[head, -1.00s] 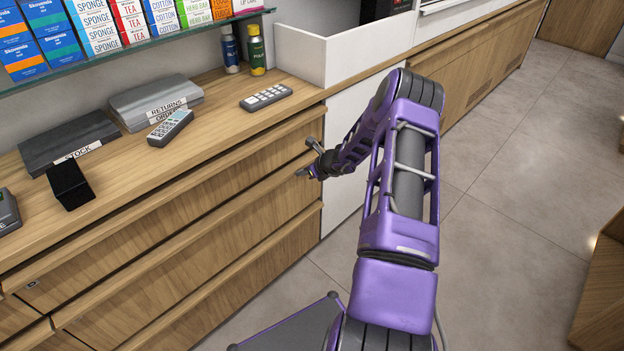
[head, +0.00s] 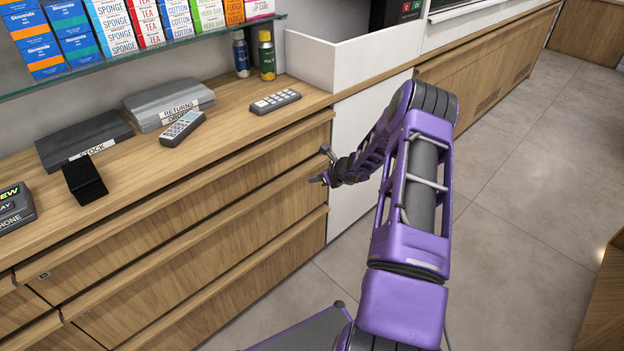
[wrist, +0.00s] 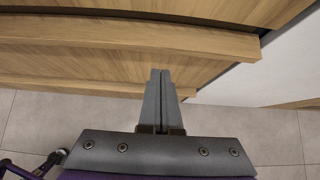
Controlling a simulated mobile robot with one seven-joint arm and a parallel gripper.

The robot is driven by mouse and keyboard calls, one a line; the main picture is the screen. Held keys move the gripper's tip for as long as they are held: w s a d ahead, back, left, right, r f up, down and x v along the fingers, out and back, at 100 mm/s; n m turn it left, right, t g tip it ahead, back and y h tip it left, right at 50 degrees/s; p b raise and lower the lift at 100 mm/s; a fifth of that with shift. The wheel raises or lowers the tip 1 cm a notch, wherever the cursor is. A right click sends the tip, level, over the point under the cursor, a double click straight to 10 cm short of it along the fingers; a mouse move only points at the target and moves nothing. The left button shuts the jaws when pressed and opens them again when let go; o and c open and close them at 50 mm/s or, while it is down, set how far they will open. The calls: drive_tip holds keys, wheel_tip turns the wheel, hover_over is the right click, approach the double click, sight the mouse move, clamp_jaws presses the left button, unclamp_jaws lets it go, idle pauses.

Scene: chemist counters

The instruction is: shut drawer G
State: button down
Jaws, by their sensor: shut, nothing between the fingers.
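The wooden drawer bank (head: 215,225) fills the counter front in the head view, with wide drawers stacked one above another. I cannot read a letter G on any front. A small dark tag (head: 44,275) shows at the left, too small to read. My gripper (head: 317,180) is at the right end of this bank, in front of the drawers. In the wrist view my gripper (wrist: 160,73) is shut and empty, its fingers pointing at a wooden drawer front (wrist: 130,67) below a protruding lip. Whether they touch it is unclear.
A white panel (head: 352,165) adjoins the drawers on the right. The countertop holds a keypad remote (head: 275,101), another remote (head: 182,128), document trays (head: 168,104) and a black box (head: 84,178). The floor (head: 525,165) to the right is clear.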

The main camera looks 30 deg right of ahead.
drive_tip(key=p+v, duration=0.1)
drive_tip(key=v, duration=1)
drive_tip(key=shift+s+d+f, duration=0.25)
drive_tip(key=shift+s+f, duration=0.05)
drive_tip(key=shift+f, duration=0.15)
